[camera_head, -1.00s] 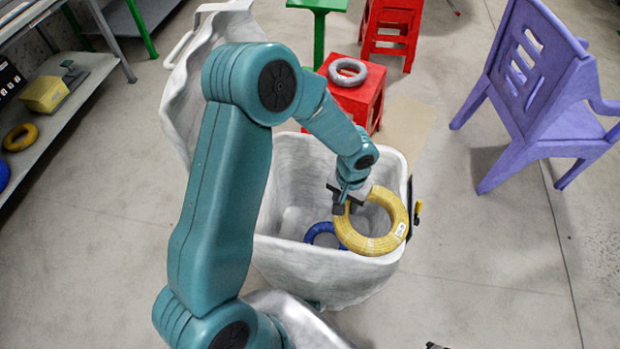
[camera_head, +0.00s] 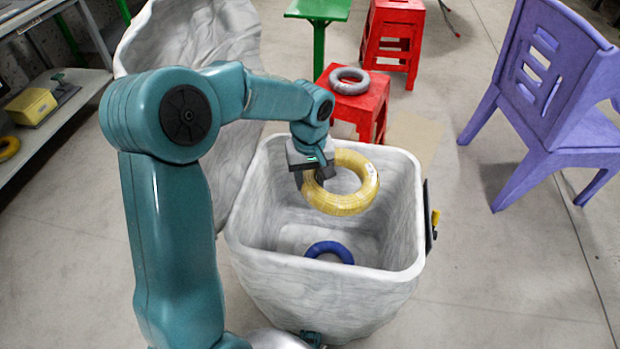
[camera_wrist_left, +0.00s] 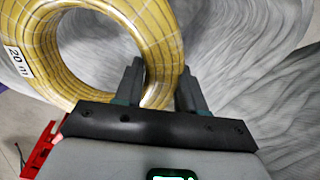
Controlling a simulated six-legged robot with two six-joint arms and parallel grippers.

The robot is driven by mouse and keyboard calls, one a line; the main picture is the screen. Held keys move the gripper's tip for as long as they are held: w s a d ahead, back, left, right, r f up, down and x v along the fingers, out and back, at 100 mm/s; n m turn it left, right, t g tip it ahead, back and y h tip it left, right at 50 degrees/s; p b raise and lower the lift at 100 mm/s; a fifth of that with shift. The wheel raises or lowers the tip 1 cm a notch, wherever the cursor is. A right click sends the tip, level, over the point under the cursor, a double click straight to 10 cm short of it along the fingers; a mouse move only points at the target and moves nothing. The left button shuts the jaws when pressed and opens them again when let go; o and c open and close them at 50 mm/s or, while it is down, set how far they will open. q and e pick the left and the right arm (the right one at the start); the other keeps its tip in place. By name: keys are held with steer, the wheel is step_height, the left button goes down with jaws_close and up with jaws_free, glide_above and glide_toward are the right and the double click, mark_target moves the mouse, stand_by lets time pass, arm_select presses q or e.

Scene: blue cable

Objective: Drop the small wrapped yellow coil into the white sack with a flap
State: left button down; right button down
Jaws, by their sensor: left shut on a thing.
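The yellow coil (camera_head: 349,200), a wrapped ring with a white label, hangs in my left gripper (camera_head: 313,182) over the open mouth of the white sack (camera_head: 407,245). The sack's large flap (camera_head: 190,45) stands raised at the back left. In the left wrist view the coil's ring (camera_wrist_left: 75,90) passes between the two fingers of the left gripper (camera_wrist_left: 160,85), which are shut on it; the sack's grey-white wall (camera_wrist_left: 240,50) lies behind. A blue coil (camera_head: 329,251) lies inside the sack on its bottom. My right gripper is not in view.
A red stool (camera_head: 358,105) with a grey coil (camera_head: 349,80) on top stands just behind the sack. A purple chair (camera_head: 545,95) stands at the right, and a shelf (camera_head: 60,105) with a yellow box (camera_head: 33,104) at the left. Floor right of the sack is clear.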

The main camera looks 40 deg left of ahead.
arm_select(q)
step_height(320, 180, down, 5)
steer(key=b, duration=0.3)
steer(key=shift+w, duration=0.1)
steer(key=shift+r, duration=0.1)
steer(key=c, duration=0.6)
jaws_free()
step_height(320, 180, up, 16)
steer(key=p, duration=0.5)
steer(key=shift+r, duration=0.15)
